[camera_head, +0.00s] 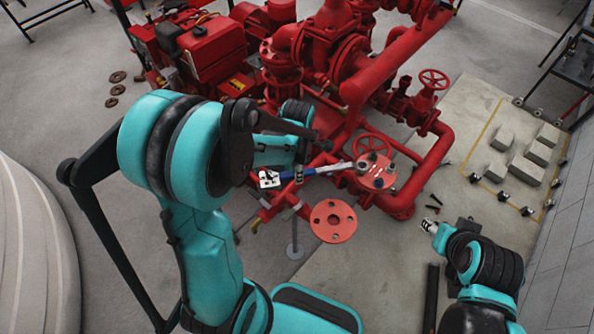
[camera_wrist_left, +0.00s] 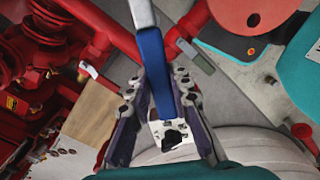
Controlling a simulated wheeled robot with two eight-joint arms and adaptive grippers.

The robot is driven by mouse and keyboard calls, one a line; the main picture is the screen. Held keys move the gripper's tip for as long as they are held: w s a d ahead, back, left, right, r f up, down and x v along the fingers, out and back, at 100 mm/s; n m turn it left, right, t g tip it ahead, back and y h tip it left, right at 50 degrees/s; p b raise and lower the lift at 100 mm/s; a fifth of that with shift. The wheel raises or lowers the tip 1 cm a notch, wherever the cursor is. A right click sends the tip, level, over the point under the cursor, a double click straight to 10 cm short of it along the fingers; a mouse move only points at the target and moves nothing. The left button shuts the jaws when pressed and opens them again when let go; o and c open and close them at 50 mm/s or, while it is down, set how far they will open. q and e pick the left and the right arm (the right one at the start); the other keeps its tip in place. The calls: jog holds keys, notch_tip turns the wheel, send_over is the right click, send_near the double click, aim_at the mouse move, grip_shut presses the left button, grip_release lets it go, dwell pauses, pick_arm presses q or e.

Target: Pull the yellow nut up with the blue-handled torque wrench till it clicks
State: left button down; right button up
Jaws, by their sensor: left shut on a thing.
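The torque wrench (camera_head: 326,169) has a blue handle and a pale metal shaft. It points right, its head at the red flange (camera_head: 379,182) with dark bolts on the pump pipework. My left gripper (camera_head: 298,174) is shut on the blue handle. In the left wrist view, the handle (camera_wrist_left: 153,60) passes between the fingers of my left gripper (camera_wrist_left: 157,90), with the shaft leaving at the top. I cannot make out the yellow nut; the wrench head covers part of the flange. My right gripper (camera_head: 430,226) is at lower right, apart from the wrench; its opening is unclear.
A loose-looking red round flange (camera_head: 333,221) stands below the wrench. Red pipes and a handwheel (camera_head: 434,79) lie behind and right. Grey blocks (camera_head: 515,150) sit on a pale pad at right. Dark bolts (camera_head: 435,200) lie near my right gripper.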

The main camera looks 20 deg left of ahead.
pick_arm(q)
jog(key=shift+f+b, duration=0.6)
jog(key=shift+f, duration=0.15)
jog(key=shift+w, duration=0.1)
jog(key=w+a+m+b, duration=0.1)
jog(key=w+a+m, duration=0.2)
jog(key=w+m, duration=0.4)
jog(key=w, duration=0.6)
jog(key=shift+w+a+m+b, duration=0.2)
jog(key=shift+a+m+b, duration=0.15)
jog(key=shift+m+b, duration=0.05)
dwell(0.8)
jog(key=shift+s+r+n, duration=0.1)
jog(key=shift+s+n, duration=0.2)
jog(key=shift+s, duration=0.2)
jog(key=shift+r, duration=0.15)
dwell(0.4)
jog(key=shift+r+p, duration=1.6)
jog(key=shift+r, duration=0.8)
